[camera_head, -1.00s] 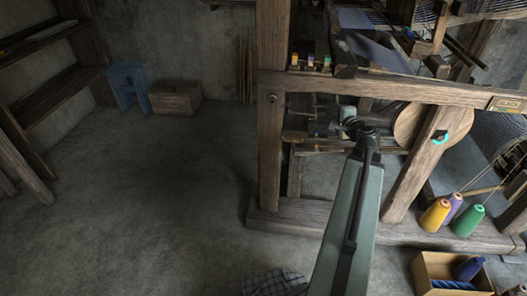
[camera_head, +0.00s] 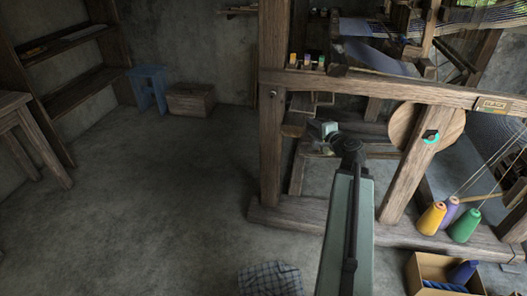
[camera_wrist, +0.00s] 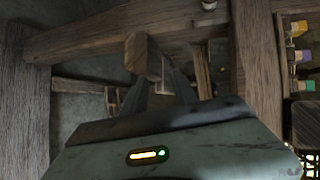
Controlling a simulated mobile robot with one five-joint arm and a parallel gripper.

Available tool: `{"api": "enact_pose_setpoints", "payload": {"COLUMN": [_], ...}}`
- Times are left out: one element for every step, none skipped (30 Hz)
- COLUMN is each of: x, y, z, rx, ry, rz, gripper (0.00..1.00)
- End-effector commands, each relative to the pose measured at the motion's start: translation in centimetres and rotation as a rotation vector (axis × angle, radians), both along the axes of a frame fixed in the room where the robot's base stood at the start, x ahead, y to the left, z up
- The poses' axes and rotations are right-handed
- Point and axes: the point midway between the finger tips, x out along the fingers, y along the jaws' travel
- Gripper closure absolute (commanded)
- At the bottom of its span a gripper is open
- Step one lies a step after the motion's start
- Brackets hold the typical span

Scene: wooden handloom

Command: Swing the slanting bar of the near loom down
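The near loom (camera_head: 335,215) is a dark wooden frame with an upright post at left and a long top rail. A slanting timber (camera_head: 408,165) runs from the rail down to the base beam, in front of a round wooden disc. My gripper (camera_head: 322,132) is inside the frame, right of the left post; the wrist partly hides it. In the wrist view its two dark fingers (camera_wrist: 160,88) are apart. A short squared wooden bar (camera_wrist: 139,55) shows its end between and beyond the fingertips. I cannot tell whether they touch it, or whether it is the slanting bar.
Yellow, purple and green yarn cones (camera_head: 464,225) stand on the base beam at right. A cardboard box (camera_head: 415,277) and a checked cloth (camera_head: 270,278) lie on the floor in front. A blue stool (camera_head: 150,88) and a crate (camera_head: 190,100) stand behind.

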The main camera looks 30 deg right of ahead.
Motion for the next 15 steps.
{"api": "enact_pose_setpoints", "payload": {"x": [0.7,1.0,1.4,1.8,2.1,2.5,2.8,3.1,3.4,3.7,4.0,4.3,4.5,4.8,5.0], "y": [1.1,1.7,2.6,3.2,3.8,4.7,5.3,5.9,6.7,7.4,8.0,8.8,9.4,10.1,10.9], "z": [-0.4,-0.5,-0.7,-0.9,-1.0,-1.2,-1.4,-1.6,-1.8,-2.0,-2.1,-2.3,-2.5,-2.7,-3.0], "rx": [-0.005,-0.008,-0.013,-0.016,-0.018,-0.023,-0.026,-0.031,-0.036,-0.040,-0.044,-0.049,-0.054,-0.058,-0.065], "ry": [0.007,0.011,0.015,0.019,0.022,0.028,0.032,0.037,0.043,0.047,0.051,0.057,0.062,0.068,0.073], "rz": [0.021,0.032,0.047,0.059,0.071,0.087,0.099,0.111,0.125,0.138,0.149,0.165,0.177,0.189,0.205], "gripper": [0.66,0.66,0.66,0.66,0.66,0.66,0.66,0.66,0.66,0.66,0.66,0.66,0.66,0.66,0.66]}}
